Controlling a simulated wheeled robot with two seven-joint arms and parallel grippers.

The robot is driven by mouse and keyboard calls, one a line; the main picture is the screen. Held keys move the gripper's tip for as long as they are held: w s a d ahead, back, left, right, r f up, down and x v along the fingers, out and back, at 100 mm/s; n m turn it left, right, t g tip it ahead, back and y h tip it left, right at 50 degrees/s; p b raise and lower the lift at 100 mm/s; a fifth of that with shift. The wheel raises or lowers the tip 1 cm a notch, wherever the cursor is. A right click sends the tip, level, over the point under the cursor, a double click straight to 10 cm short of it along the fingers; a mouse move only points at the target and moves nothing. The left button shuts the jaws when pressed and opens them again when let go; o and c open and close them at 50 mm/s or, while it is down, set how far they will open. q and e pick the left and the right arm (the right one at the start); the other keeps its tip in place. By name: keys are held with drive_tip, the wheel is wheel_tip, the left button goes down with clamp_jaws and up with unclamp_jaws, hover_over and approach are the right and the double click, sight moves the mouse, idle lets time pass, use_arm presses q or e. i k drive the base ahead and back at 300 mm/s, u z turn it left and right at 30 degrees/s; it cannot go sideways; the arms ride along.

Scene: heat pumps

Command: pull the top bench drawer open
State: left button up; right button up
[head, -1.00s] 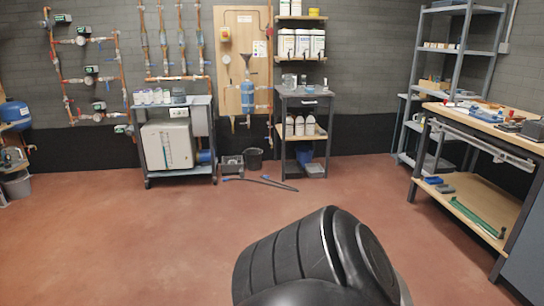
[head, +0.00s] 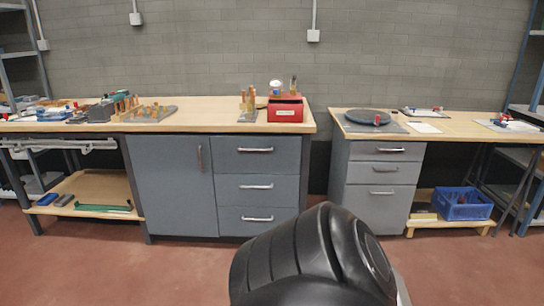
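Two benches with drawers stand against the wall. The left bench (head: 190,126) has a grey cabinet with a door on its left and a stack of three drawers on its right. Its top drawer (head: 235,158) looks shut and has a horizontal bar handle (head: 256,150). The right bench (head: 455,125) also has three grey drawers, and its top drawer (head: 365,153) looks shut, with a bar handle (head: 390,151). Neither of my grippers is in view. A black rounded part of my own body fills the bottom centre.
A red box (head: 284,109) and copper fittings sit on the left bench top. A round dark plate (head: 367,117) lies on the right bench. A blue crate (head: 463,204) stands on the low shelf at right. The red floor (head: 150,272) before the benches is clear.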

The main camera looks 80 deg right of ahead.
sight(239, 154)
drive_tip(key=z, duration=2)
drive_tip(key=i, duration=0.85)
drive_tip(key=u, duration=0.45)
drive_tip(key=i, duration=1.25)
drive_tip(key=z, duration=0.4)
